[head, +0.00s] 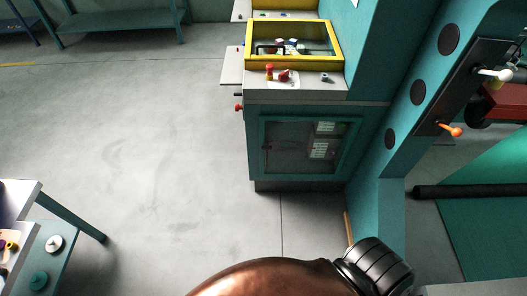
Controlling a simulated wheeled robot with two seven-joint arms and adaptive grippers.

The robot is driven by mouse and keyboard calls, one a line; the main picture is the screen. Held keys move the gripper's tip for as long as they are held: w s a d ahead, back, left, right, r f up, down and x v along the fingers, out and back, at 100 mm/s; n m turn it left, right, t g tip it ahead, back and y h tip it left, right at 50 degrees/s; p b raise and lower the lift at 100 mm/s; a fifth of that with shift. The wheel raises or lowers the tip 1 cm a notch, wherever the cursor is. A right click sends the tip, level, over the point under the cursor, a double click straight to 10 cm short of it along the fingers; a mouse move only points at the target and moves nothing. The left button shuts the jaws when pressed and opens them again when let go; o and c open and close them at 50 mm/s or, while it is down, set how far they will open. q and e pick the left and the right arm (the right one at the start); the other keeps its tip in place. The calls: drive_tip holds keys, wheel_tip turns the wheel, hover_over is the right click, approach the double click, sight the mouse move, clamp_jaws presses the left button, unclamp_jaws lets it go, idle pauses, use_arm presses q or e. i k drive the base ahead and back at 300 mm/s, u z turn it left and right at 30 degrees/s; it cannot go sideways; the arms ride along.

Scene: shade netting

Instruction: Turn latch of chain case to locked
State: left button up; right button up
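A yellow-framed case with a clear window (335,52) sits on top of a teal cabinet, with small items showing inside. I cannot tell for sure whether it is the chain case. On the ledge in front of it are a red knob-like fitting (284,76) and a small grey fitting (326,79). Another red knob (239,107) sticks out at the cabinet's left side. Which of these is the latch, and its position, cannot be told. Neither of my grippers is in view.
The teal cabinet (254,160) has a windowed front door. On the right, a teal post carries a dark panel with a white lever (495,74) and an orange lever (451,129). A bench (60,235) stands at lower left. The grey floor between is clear.

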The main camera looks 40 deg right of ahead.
sight(357, 128)
drive_tip(key=z, duration=0.1)
drive_tip(key=k, duration=0.4)
drive_tip(key=u, duration=0.65)
drive_tip(key=i, duration=0.75)
drive_tip(key=z, duration=0.55)
drive_tip(key=i, duration=0.7)
drive_tip(key=z, duration=0.8)
